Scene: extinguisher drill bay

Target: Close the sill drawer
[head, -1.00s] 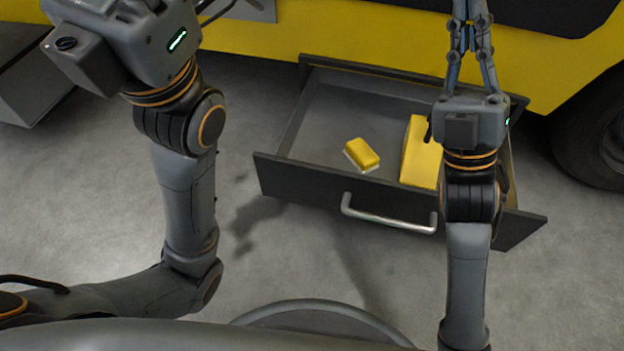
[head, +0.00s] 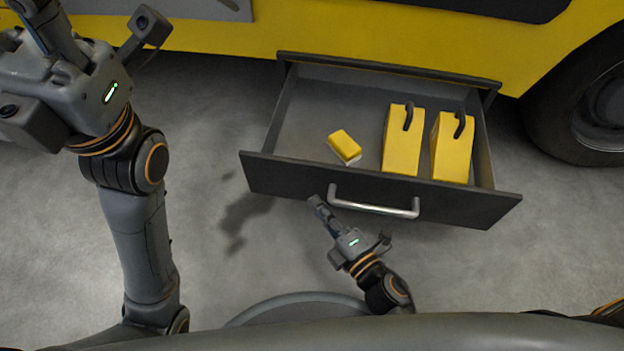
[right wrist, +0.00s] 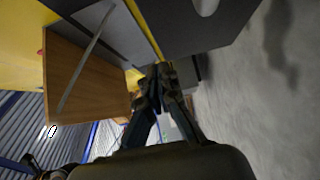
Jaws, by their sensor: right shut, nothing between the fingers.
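The sill drawer (head: 300,172) stands pulled out from under the yellow vehicle body in the head view, with a dark front and a silver bar handle (head: 372,210). Inside lie a small yellow block (head: 344,146) and two yellow boxes (head: 403,140) (head: 452,147) with dark handles. My right gripper (head: 316,203) is shut and empty, low in front of the drawer front and just left of the handle. Its shut fingers also show in the right wrist view (right wrist: 162,85). My left gripper (head: 98,25) is at the upper left, fingers spread apart and partly cut off.
The yellow vehicle body (head: 290,30) runs along the back, with a dark wheel (head: 590,115) right of the drawer. Grey floor (head: 215,180) lies clear in front and to the left. A brown panel (right wrist: 85,80) shows in the right wrist view.

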